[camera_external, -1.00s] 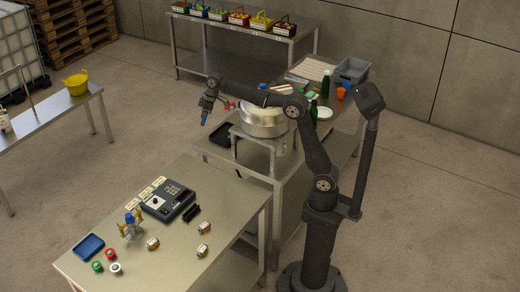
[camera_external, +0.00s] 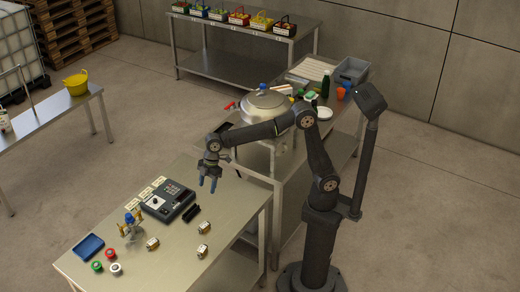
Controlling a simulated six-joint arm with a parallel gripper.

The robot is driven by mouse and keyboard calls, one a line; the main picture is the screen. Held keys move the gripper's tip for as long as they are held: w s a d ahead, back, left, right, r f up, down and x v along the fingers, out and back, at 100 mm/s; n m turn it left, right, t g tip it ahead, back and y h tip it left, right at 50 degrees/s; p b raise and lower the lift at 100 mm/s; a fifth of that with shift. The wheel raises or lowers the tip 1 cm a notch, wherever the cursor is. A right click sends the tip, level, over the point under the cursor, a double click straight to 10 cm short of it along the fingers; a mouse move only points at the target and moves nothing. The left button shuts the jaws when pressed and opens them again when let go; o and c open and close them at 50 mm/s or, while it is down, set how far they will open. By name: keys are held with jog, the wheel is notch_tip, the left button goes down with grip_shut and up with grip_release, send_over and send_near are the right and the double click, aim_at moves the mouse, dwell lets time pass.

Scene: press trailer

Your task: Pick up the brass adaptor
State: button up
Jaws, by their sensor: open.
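Three small brass-and-white fittings lie on the front steel table: one at the left (camera_external: 152,244), one at the upper right (camera_external: 204,227) and one at the lower right (camera_external: 202,251). They are too small for me to tell which is the brass adaptor. A blue-topped piece with brass-coloured parts (camera_external: 130,226) stands left of them.
A dark keypad device (camera_external: 169,201) with pale labelled blocks (camera_external: 152,187) and a black holder (camera_external: 191,214) sit near my gripper. A blue tray (camera_external: 88,247) and red, green and white round pieces lie front left. A large steel pot (camera_external: 265,103) stands behind my forearm.

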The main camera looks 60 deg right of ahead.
send_over(204, 225)
jog(key=d, duration=0.2)
notch_tip(204, 225, down, 17)
jog(key=shift+a+r, duration=0.15)
jog(key=shift+r, duration=0.05)
jog(key=shift+s+x, duration=0.15)
jog(key=shift+x, duration=1.35)
jog(key=shift+s+x, duration=0.1)
jog(key=shift+x, duration=1.4)
jog(key=shift+c, duration=0.3)
jog(key=c, duration=1.1)
